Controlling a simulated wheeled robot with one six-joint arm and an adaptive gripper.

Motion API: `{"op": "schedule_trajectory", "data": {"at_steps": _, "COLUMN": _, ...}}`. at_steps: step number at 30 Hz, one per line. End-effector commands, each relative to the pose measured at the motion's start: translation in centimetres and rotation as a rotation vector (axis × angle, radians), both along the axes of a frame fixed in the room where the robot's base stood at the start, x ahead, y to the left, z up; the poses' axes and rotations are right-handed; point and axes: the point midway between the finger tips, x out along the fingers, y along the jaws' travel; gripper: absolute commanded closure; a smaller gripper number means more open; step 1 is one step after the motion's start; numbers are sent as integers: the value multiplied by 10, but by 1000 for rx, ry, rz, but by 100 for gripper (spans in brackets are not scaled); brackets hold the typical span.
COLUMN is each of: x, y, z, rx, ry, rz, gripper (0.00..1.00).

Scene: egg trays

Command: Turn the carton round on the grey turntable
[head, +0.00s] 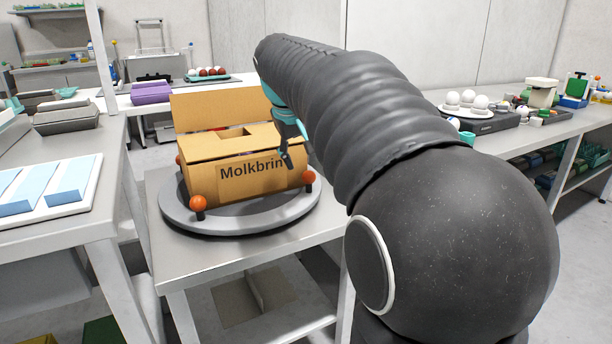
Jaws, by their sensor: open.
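The cardboard carton (235,184) stands upright on the round grey turntable (240,222). Orange balls on short dark posts stand around the carton at the turntable's edge, such as the orange ball (198,202) at the front left. My gripper (287,160) is open, with a dark fingertip in front of the carton's front right side. I cannot tell whether it touches the carton. My arm hides part of the gripper and the area to the right of the carton.
The turntable sits on a grey table (185,262). A left bench (60,228) holds a white tray with pale blue blocks (67,183). A right bench (535,130) carries white balls and small items.

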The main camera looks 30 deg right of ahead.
Motion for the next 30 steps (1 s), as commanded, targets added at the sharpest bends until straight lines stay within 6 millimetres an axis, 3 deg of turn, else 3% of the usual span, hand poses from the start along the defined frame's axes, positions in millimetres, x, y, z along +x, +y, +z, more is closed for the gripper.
{"op": "schedule_trajectory", "data": {"at_steps": 6, "x": 13, "y": -14, "z": -36, "rx": 0, "ry": 1, "rz": -1, "gripper": 42}}
{"op": "schedule_trajectory", "data": {"at_steps": 12, "x": 21, "y": -22, "z": -56, "rx": 0, "ry": 1, "rz": -1, "gripper": 42}}
{"op": "schedule_trajectory", "data": {"at_steps": 25, "x": 25, "y": -24, "z": -63, "rx": 0, "ry": -1, "rz": 0, "gripper": 42}}
{"op": "schedule_trajectory", "data": {"at_steps": 30, "x": 25, "y": -24, "z": -63, "rx": 0, "ry": -1, "rz": 0, "gripper": 82}}
